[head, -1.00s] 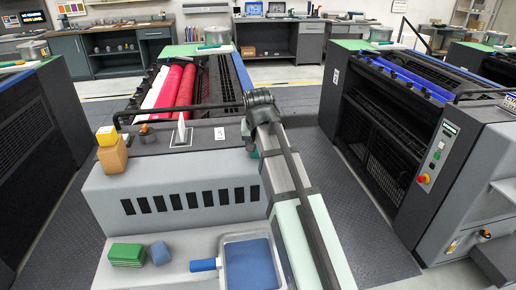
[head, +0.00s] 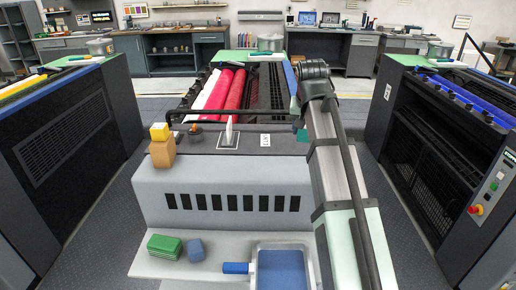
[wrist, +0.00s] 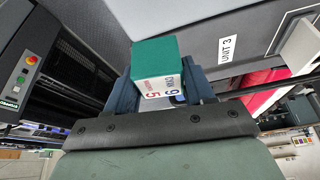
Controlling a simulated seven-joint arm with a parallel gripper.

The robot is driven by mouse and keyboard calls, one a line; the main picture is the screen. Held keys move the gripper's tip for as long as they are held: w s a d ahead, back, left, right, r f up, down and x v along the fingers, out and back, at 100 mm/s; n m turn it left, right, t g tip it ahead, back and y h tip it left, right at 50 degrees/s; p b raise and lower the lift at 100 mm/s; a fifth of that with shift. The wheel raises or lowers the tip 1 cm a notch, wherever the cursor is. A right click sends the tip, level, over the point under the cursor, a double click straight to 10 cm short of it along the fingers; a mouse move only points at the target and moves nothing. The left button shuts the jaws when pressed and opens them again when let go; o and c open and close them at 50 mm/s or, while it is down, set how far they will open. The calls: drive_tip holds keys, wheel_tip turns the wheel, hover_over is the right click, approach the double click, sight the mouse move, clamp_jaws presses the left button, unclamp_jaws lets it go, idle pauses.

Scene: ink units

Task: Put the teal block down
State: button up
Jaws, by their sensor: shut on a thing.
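The teal block (wrist: 158,56) is between the dark fingers of my gripper (wrist: 162,82) in the wrist view. One side face of it carries small red and blue printed marks. My gripper is shut on it. In the head view a small part of the teal block (head: 301,135) shows left of my arm, over the right end of the press unit's dark top (head: 250,146). My arm hides most of the gripper there. I cannot tell whether the block touches the top. The "UNIT 3" label (wrist: 239,46) lies beside it.
A yellow cube (head: 159,132) sits on an orange block (head: 162,153) at the top's left end. A white upright piece (head: 229,132) and a black rail (head: 215,113) are near. Below are green pads (head: 165,247), a blue block (head: 195,249) and a blue-filled tray (head: 283,248).

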drive_tip(key=w+a+n+g+y, duration=0.15)
drive_tip(key=a+n, duration=0.45)
drive_tip(key=a, duration=0.7)
drive_tip(key=w+a+n+y, duration=0.3)
drive_tip(key=a+n, duration=0.2)
drive_tip(key=a, duration=0.8)
drive_tip(key=shift+h, duration=0.25)
drive_tip(key=shift+s+d+f, duration=0.1)
drive_tip(key=shift+s+f, duration=0.05)
drive_tip(key=shift+f, duration=2.3)
drive_tip(key=shift+s+f, duration=0.1)
drive_tip(key=shift+f, duration=2.3)
drive_tip(key=o, duration=1)
drive_tip(key=shift+f, duration=0.1)
drive_tip(key=v, duration=1.2)
